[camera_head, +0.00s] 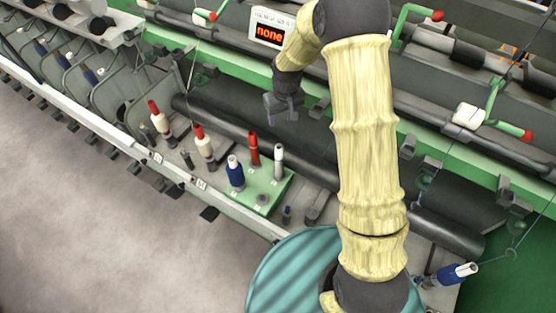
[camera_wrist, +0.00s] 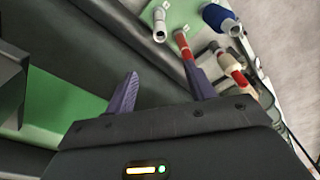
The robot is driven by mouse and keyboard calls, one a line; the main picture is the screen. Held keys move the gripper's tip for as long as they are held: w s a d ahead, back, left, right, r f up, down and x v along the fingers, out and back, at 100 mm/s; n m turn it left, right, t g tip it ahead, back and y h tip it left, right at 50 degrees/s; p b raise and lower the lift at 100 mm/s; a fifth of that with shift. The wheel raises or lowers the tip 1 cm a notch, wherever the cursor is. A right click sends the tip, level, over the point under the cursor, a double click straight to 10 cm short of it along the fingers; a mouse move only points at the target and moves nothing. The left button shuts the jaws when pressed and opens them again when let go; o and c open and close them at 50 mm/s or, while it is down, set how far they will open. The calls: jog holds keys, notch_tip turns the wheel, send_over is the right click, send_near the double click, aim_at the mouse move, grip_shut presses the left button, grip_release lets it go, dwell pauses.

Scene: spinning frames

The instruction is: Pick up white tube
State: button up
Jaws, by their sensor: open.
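The white tube (camera_head: 278,160) stands upright at the back right of a small green board (camera_head: 265,195) in the head view. In the wrist view the white tube (camera_wrist: 160,22) shows near the top edge, beyond the fingers. My gripper (camera_head: 283,108) hangs above and behind the board, apart from the tube. In the wrist view my gripper (camera_wrist: 160,68) has its two fingers wide apart with nothing between them. A red tube (camera_head: 253,150) stands just left of the white one; it shows close to the right fingertip in the wrist view (camera_wrist: 184,45).
A blue tube (camera_head: 235,173) stands on the board's left. Red-and-white bobbins (camera_head: 204,143) stand further left on the machine ledge. A dark roller (camera_head: 225,120) runs behind the board. A display (camera_head: 270,30) reads "none". Grey floor (camera_head: 90,210) lies open at the front left.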

jog(key=b, duration=0.5)
send_over(280, 146)
jog(key=s, duration=0.1)
notch_tip(280, 146, down, 5)
jog(key=shift+s+d+f, duration=0.1)
jog(key=shift+d+f, duration=0.1)
jog(key=shift+d, duration=0.2)
jog(key=shift+r, duration=0.1)
jog(key=f+p, duration=0.1)
jog(key=f, duration=0.3)
jog(key=w+f+p, duration=0.1)
jog(key=f+p, duration=0.1)
jog(key=f, duration=0.2)
jog(key=f+p, duration=0.2)
jog(key=f, duration=0.2)
jog(key=shift+w+a+f, duration=0.1)
jog(key=shift+w+a, duration=0.05)
jog(key=shift+a, duration=0.15)
jog(key=shift+f, duration=0.15)
